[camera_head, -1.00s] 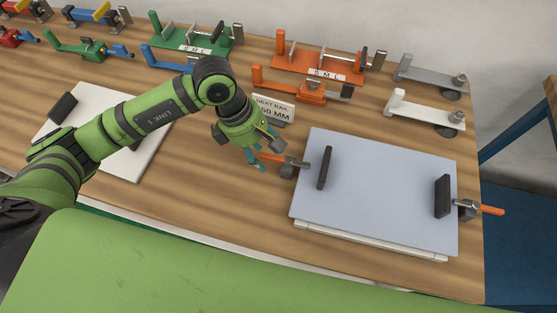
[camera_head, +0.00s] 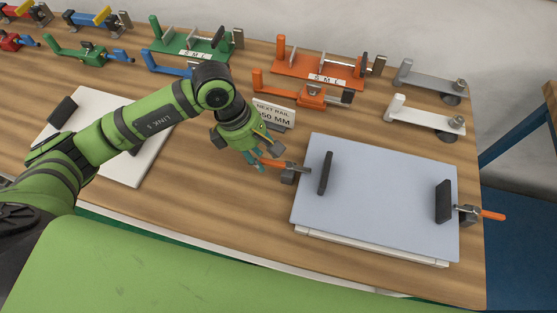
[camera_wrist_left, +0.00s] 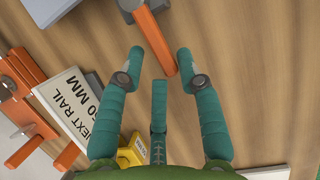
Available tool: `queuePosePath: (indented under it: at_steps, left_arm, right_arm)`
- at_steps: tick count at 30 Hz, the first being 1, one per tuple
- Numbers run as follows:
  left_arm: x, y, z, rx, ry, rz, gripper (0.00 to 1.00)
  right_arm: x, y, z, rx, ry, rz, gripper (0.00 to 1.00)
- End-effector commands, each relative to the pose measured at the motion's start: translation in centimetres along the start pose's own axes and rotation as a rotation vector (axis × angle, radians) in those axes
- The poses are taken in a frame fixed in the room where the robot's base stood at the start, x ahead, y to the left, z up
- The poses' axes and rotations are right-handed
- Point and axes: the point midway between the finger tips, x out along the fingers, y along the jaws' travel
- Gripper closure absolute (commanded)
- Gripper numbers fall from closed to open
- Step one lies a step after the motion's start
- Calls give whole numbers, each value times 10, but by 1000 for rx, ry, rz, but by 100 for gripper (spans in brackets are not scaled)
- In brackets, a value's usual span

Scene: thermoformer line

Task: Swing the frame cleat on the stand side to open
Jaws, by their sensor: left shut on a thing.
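The left frame cleat (camera_head: 288,175) is a dark block with an orange handle (camera_head: 292,167), at the left edge of the pale blue-grey plate (camera_head: 385,190). Its handle points left. A like cleat (camera_head: 467,214) is at the plate's right edge, its handle pointing right. My left gripper (camera_head: 260,162) is at the free end of the left handle, shut on it. In the left wrist view the handle (camera_wrist_left: 152,38) runs between the teal fingers (camera_wrist_left: 158,60), nearer the right one. My right gripper is out of view.
A sign reading NEXT RAIL (camera_head: 273,113) stands just behind my left gripper. A white board (camera_head: 150,165) lies left, under my left arm. Bare wood lies in front of the gripper.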

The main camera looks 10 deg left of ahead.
Motion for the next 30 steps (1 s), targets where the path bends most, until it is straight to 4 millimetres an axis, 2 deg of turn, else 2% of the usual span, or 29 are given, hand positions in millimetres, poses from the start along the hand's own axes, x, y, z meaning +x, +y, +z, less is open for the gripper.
queuePosePath:
  at_steps: [1,13,19,25,26,27,28,29,30]
  left_arm:
    - [4,-11,16,19,-40,-27,100]
    - [4,-10,16,21,-40,-28,100]
    - [9,-2,16,115,-40,-53,100]
    - [4,-3,17,120,-40,-59,100]
    - [4,-3,17,120,-40,-59,76]
    - [4,-3,17,120,-40,-58,60]
    - [4,-3,17,120,-40,-58,48]
    - [4,-3,17,119,-39,-57,42]
    - [4,-2,16,118,-38,-56,42]
  right_arm:
    - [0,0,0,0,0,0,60]
    - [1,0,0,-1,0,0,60]
    - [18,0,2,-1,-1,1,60]
    - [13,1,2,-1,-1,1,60]
    - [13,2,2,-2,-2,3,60]
    - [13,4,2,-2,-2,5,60]
    - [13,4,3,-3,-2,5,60]
    - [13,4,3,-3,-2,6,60]
    - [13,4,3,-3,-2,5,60]
